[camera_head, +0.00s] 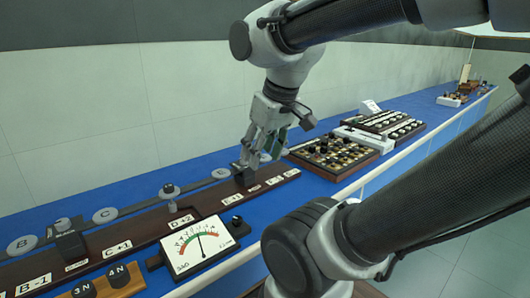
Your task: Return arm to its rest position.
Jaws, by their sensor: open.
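My gripper (262,156) hangs from my arm above the blue bench and points down. Its fingers are apart, and I see nothing held between them. A small black block (243,176) on the dark brown rail (140,232) is just below and left of the fingertips. I cannot tell whether the fingers touch it. My arm reaches out from the right side of the view, bent at the elbow.
A meter with a dial (199,245) stands in front of the rail. A tray with dark round pieces (333,155) and more racks (385,123) lie to the right. Grey discs (105,215) sit along a strip behind the rail. A pale wall (120,110) stands behind the bench.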

